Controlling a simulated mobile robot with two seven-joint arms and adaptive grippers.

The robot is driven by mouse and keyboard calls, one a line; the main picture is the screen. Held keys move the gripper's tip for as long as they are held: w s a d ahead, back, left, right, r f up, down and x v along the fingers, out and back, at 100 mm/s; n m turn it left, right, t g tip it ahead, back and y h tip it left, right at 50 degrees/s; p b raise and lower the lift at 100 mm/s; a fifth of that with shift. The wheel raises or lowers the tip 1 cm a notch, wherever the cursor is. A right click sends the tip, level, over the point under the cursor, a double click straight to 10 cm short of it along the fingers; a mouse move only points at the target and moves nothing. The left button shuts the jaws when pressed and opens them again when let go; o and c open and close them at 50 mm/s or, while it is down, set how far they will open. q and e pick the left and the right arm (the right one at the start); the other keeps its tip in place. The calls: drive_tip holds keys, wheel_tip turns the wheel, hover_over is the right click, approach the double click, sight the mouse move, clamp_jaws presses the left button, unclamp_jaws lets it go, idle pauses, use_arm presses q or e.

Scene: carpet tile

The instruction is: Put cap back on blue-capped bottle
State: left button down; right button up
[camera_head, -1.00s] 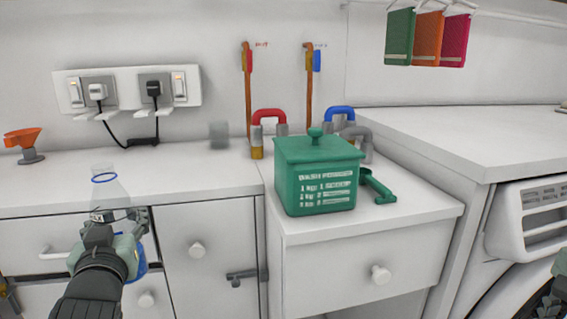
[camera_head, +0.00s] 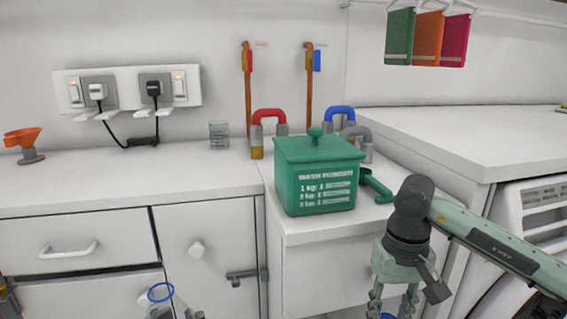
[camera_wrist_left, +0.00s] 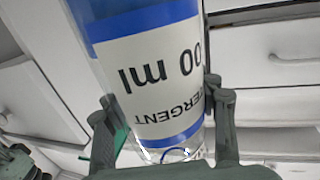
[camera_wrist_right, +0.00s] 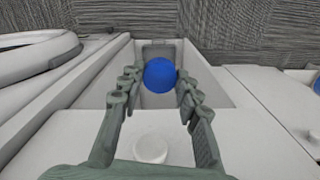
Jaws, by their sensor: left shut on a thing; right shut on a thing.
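A clear bottle with a blue ring (camera_head: 161,292) at its open neck shows at the bottom left of the head view, slightly tilted. In the left wrist view the bottle's white label (camera_wrist_left: 160,75) with blue bands fills the middle. My right gripper (camera_head: 393,305) points down in front of the small cabinet, at the lower right. It is shut on the blue cap (camera_wrist_right: 160,75), held between its fingertips in the right wrist view. The cap is apart from the bottle.
A green wash powder box (camera_head: 318,178) and green scoop (camera_head: 375,187) stand on the small cabinet. White drawer fronts (camera_head: 100,250) lie behind the bottle.

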use_arm(q)
drive_tip(key=shift+r, duration=0.1)
drive_tip(key=s+d+r+m+g+h, duration=0.1)
drive_tip(key=d+m+g+h, duration=0.3)
drive_tip(key=d+m+h, duration=0.4)
drive_tip(key=s+d+h, duration=0.1)
drive_tip(key=d+h, duration=0.2)
drive_tip(key=d, duration=0.2)
drive_tip(key=shift+d+h, duration=0.25)
drive_tip(key=shift+h, duration=0.05)
use_arm(e)
drive_tip(key=s+a+r+n, duration=0.2)
drive_tip(key=a+r+n, duration=0.2)
drive_tip(key=a+r, duration=0.6)
drive_tip(key=s+a+r+n, duration=0.2)
drive_tip(key=a+r+n, duration=0.1)
drive_tip(key=a+r, duration=0.8)
drive_tip(key=a, duration=0.4)
drive_tip(key=shift+s+r+n, duration=0.15)
drive_tip(key=shift+s+n, duration=0.1)
drive_tip(key=shift+n, duration=0.15)
drive_tip(key=shift+a+f, duration=0.1)
drive_tip(key=shift+f, duration=0.1)
drive_tip(key=shift+f, duration=1.85)
